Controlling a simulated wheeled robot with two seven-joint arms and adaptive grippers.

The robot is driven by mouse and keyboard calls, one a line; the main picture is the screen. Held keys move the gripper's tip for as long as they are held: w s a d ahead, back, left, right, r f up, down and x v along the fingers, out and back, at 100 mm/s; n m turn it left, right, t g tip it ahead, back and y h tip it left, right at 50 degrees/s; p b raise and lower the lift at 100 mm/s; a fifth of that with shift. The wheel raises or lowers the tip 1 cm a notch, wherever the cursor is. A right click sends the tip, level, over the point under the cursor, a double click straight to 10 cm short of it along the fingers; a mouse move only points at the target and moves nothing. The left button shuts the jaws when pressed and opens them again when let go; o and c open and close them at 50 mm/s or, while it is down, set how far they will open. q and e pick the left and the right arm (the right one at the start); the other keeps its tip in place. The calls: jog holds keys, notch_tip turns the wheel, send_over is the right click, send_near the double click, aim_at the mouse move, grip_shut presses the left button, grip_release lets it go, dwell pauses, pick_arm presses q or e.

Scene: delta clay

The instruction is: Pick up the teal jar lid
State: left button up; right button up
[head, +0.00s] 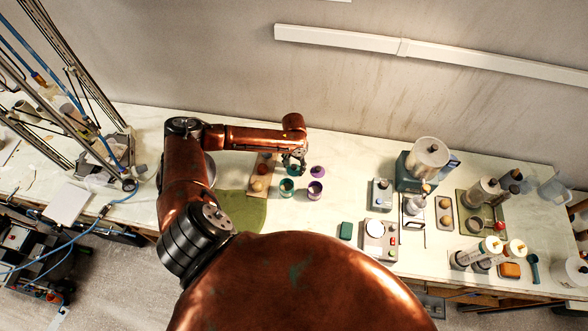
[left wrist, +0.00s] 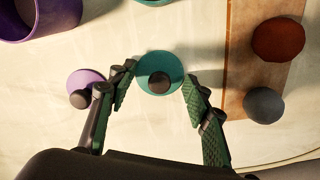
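The teal jar lid (left wrist: 174,79) is a round disc with a dark round knob, lying on the pale worktop in the left wrist view. My left gripper (left wrist: 161,76) is open, with its two green-padded fingers on either side of the lid and nothing held. I cannot tell its height above the lid. In the head view my left gripper (head: 294,161) is over the worktop and I cannot make out the teal lid near it. The teal jar (head: 287,188) stands open just in front. My right gripper is not in view.
A purple lid (left wrist: 84,81) lies close by the left finger. An open purple jar (head: 315,191) stands beside the teal jar. A wooden board (head: 251,190) with clay balls lies to the left, by a green mat (head: 240,213). Machines and containers crowd the right.

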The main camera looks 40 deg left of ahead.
pick_arm(q)
jog(key=shift+s, duration=0.1)
jog(key=c, duration=1.1)
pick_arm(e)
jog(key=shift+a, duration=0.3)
pick_arm(q)
jog(key=shift+o, duration=0.2)
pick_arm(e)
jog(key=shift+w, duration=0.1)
